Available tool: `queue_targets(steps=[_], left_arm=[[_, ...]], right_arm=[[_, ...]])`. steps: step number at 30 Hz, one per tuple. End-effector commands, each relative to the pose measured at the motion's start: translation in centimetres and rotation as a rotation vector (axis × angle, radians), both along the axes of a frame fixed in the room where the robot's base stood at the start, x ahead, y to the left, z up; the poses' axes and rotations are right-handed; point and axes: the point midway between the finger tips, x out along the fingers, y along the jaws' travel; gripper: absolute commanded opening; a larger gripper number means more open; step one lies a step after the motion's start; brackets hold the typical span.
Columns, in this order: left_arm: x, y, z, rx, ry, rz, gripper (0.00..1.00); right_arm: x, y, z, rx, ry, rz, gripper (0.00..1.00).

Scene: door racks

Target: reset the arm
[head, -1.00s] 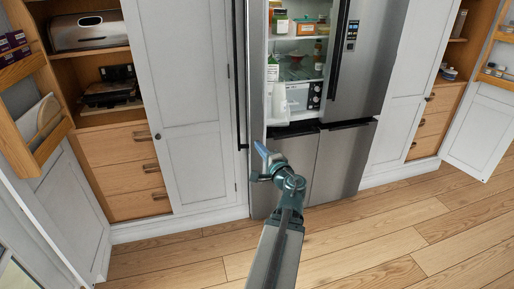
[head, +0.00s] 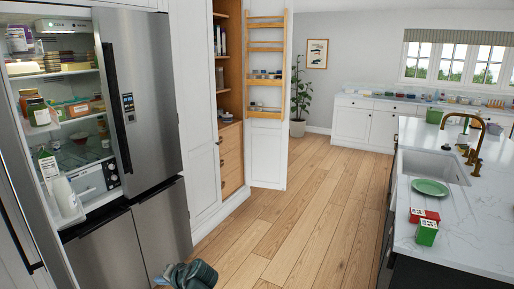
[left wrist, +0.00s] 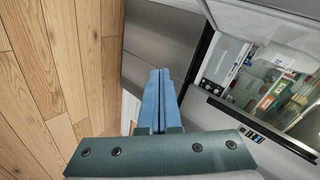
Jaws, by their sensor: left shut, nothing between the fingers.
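My left gripper (head: 165,270) shows at the bottom edge of the head view, in front of the lower fridge doors. Only its teal body and part of a blue fingertip show there; the rest of the arm is cut off by the frame. In the left wrist view its two blue fingers (left wrist: 158,98) lie together, shut and empty. They point toward the steel fridge front, clear of any object. My right gripper is not in view.
The fridge (head: 148,100) stands open at the left, with food on its shelves. An open cabinet door with racks (head: 267,150) stands beyond it. An island (head: 458,225) with a green plate (head: 430,187) is at the right. The wood floor (head: 300,215) between is clear.

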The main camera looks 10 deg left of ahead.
Motion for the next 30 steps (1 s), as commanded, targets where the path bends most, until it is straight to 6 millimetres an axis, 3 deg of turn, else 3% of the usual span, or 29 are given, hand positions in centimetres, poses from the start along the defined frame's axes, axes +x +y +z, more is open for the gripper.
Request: queue_targets(steps=[1, 4, 9, 12, 15, 18, 21, 30], left_arm=[[0.8, -3.8, -1.2, -0.077, 0.016, -0.031, 0.0], [1.2, -10.8, -3.5, -0.23, 0.066, -0.076, 0.0], [-0.4, -22.4, -6.3, -0.46, 0.201, -0.164, 0.0], [-2.3, -28.2, -7.2, -0.568, 0.291, -0.213, 0.0], [-4.2, -32.6, -7.7, -0.646, 0.372, -0.253, 0.0], [-5.8, -35.4, -7.9, -0.696, 0.432, -0.281, 0.0], [-6.7, -37.0, -8.0, -0.725, 0.467, -0.298, 0.0], [-7.1, -37.5, -8.0, -0.736, 0.481, -0.302, 0.0]], right_arm=[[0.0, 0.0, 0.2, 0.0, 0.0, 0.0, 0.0], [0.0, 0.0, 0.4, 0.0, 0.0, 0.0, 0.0], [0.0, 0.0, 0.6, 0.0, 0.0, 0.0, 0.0], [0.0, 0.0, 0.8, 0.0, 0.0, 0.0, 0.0], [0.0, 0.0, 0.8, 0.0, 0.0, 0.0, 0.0], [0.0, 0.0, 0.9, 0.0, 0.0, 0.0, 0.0], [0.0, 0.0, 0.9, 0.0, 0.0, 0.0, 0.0], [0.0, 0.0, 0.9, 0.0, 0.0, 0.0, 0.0]])
